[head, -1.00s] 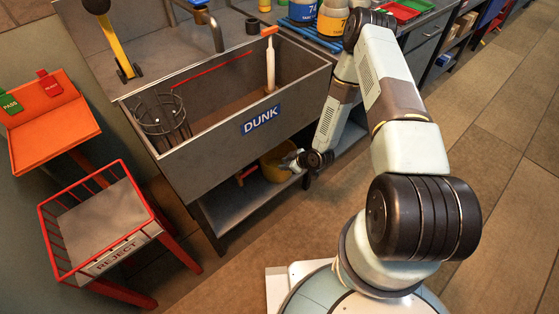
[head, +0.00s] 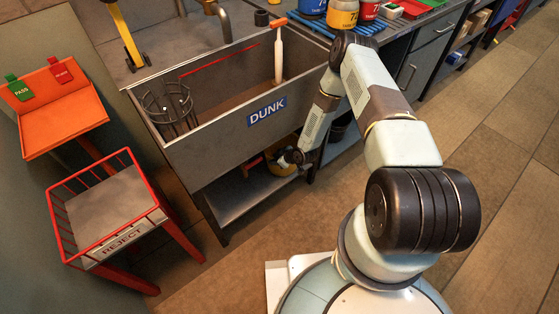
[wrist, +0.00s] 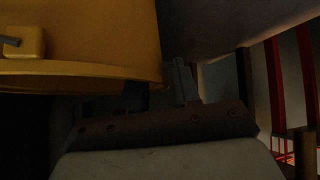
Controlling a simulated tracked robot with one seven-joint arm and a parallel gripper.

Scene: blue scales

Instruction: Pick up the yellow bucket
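The yellow bucket (head: 284,171) stands on the lower shelf under the sink, partly hidden by my gripper and the sink front. In the wrist view the bucket (wrist: 75,35) fills the upper left, with its rim edge and a small handle mount showing. My gripper (head: 281,160) is at the bucket in the head view. In the wrist view my gripper (wrist: 160,92) has its two fingers apart. The left finger is partly covered by the bucket's edge, and the right finger is outside it. I cannot tell whether either finger touches the bucket.
The grey sink marked DUNK (head: 215,135) overhangs the shelf (head: 240,198) closely above my gripper. A red-framed REJECT table (head: 110,215) and an orange stand (head: 62,115) are at the left. The tiled floor (head: 490,160) at the right is open.

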